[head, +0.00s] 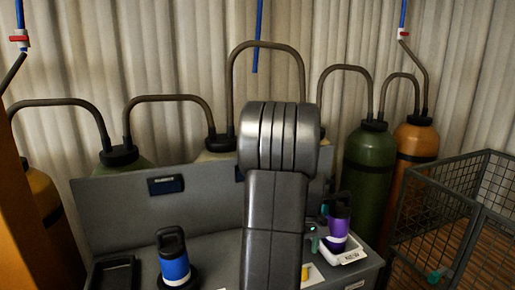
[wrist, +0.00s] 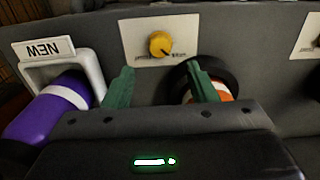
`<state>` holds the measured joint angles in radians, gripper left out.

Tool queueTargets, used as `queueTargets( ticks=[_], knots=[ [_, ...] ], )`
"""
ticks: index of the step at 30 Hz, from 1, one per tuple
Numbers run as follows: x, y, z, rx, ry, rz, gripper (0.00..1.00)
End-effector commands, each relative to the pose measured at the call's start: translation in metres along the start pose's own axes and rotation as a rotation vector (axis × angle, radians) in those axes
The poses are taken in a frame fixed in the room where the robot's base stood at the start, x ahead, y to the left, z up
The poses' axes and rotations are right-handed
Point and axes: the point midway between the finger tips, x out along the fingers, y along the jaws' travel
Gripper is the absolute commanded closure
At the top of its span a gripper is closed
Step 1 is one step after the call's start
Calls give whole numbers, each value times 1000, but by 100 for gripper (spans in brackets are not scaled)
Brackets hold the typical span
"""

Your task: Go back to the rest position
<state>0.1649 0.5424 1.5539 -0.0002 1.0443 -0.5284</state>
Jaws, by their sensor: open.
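My gripper (wrist: 161,87) shows in the wrist view as two green fingers standing well apart, with nothing between them. It faces the grey panel of the bench. A yellow knob (wrist: 160,43) on a white plate lies beyond the gap between the fingers. A black ring (wrist: 233,84) with an orange and white item (wrist: 220,92) in it is partly hidden behind the right finger. In the head view my arm fills the middle and hides most of the gripper.
A purple bottle (head: 338,228) stands in a white holder marked NEW (head: 350,256), close right of my arm. A blue bottle (head: 174,267) stands left on the grey bench (head: 110,220). Green (head: 368,170) and orange (head: 413,150) cylinders stand behind; a wire cage (head: 440,195) is right.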

Motion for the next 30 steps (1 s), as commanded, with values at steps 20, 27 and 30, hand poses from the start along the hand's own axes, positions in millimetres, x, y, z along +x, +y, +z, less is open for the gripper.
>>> queueTargets(
  ticks=[20, 27, 30],
  knots=[
    [22, 0, 1, 0, -5, -3, 48],
    [70, -1, 1, 0, -5, -3, 48],
    [82, 0, 1, 21, -1, -1, 48]
  ],
)
